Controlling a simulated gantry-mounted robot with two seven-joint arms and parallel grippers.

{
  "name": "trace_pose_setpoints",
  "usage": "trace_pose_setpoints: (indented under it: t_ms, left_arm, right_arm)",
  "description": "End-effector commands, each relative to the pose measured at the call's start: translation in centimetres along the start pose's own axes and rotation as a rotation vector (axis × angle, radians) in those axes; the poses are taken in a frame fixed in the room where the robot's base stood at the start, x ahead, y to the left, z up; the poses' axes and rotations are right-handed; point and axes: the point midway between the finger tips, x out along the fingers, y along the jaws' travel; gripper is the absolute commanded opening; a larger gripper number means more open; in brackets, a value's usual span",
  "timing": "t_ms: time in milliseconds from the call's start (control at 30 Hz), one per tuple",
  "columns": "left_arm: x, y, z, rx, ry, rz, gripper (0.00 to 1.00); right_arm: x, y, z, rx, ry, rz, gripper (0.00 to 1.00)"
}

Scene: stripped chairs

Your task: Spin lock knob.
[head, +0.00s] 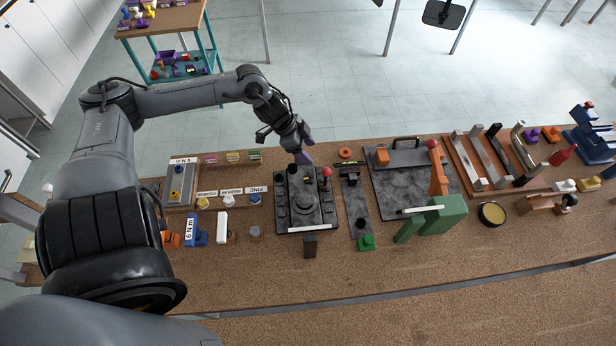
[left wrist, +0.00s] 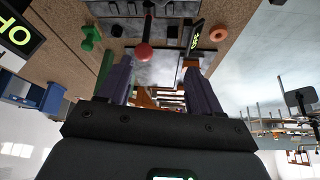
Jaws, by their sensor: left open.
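A black panel (head: 283,222) lies on the workbench. It carries a round dark dial (head: 304,201) in its middle, small dark knobs along its sides and a red ball-topped lever (head: 326,172) at its upper right. I cannot tell which part is the lock knob. My left gripper (head: 304,158) has purple fingers and hangs at the panel's far edge, just left of the red ball. In the left wrist view the gripper (left wrist: 157,70) is open, with a red ball (left wrist: 143,52) showing between its fingers. I cannot tell any contact. My right gripper is not in view.
A narrow dark plate (head: 355,205) and a larger grey board (head: 385,190) with an orange lever (head: 438,175) lie right of the panel. Labelled blocks and a yellow-and-grey box (head: 180,185) lie left. The bench's front strip is clear.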

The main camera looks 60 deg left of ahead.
Motion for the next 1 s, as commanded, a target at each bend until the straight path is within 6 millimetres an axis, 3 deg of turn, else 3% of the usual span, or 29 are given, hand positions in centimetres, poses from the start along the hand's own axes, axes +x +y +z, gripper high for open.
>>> trace_pose_setpoints:
  t_ms: [100,300,1000]
  left_arm:
    - [0.4,-0.3,2.6,-0.012,-0.047,-0.005,0.64]
    - [1.5,0.7,5.1,-0.018,-0.095,0.016,0.64]
    - [8.6,0.9,5.9,-0.021,-0.095,0.016,0.64]
  right_arm:
    - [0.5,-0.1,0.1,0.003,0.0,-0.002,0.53]
    - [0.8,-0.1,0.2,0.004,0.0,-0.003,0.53]
    - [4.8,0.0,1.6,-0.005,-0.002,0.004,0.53]
